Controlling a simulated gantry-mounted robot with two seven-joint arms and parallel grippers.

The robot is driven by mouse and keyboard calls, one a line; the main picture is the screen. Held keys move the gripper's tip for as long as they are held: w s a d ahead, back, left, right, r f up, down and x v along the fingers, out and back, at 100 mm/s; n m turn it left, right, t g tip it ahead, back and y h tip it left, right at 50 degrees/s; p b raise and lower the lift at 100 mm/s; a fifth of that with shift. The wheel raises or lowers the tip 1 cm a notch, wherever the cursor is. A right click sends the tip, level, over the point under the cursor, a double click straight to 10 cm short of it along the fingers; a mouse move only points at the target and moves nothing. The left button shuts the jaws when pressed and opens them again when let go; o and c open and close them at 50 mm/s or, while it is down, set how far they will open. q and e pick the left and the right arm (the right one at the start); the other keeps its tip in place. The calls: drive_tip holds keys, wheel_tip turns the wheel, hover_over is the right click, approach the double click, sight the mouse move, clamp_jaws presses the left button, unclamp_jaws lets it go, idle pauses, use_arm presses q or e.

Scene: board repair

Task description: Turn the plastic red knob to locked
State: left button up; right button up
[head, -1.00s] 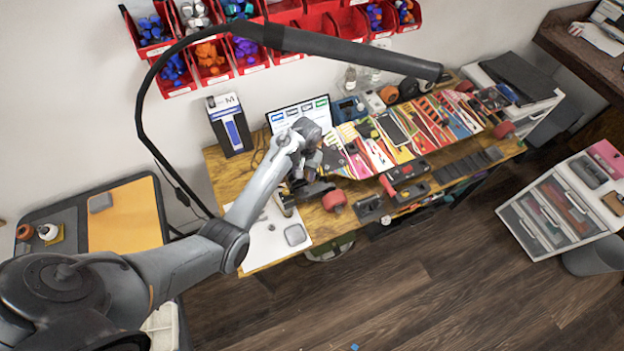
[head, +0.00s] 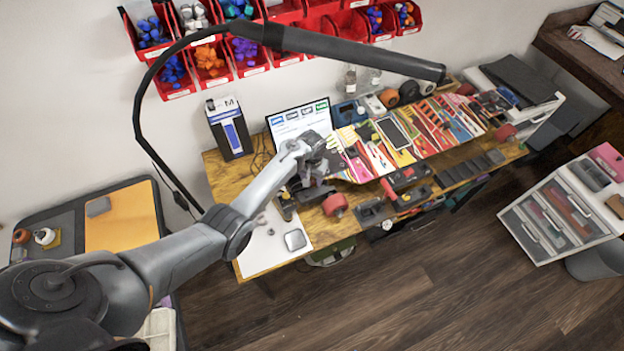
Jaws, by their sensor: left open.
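A red knob (head: 335,204) sits at the front edge of the wooden workbench (head: 222,177), on a dark fixture. Its locked or unlocked marking is too small to read. My left gripper (head: 314,190) is open, just above and to the left of the red knob, and appears apart from it. Its fingers are dark and small, and the wrist partly hides the fixture behind them. My right gripper is not in view.
A red-handled tool (head: 388,188) and dark trays (head: 374,212) lie right of the knob. A laptop screen (head: 300,120) stands behind the gripper. A black lamp arm (head: 350,52) arches over the bench. A white mat (head: 262,250) lies left of the knob.

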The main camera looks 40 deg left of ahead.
use_arm(q)
drive_tip(key=shift+f, duration=0.35)
clamp_jaws()
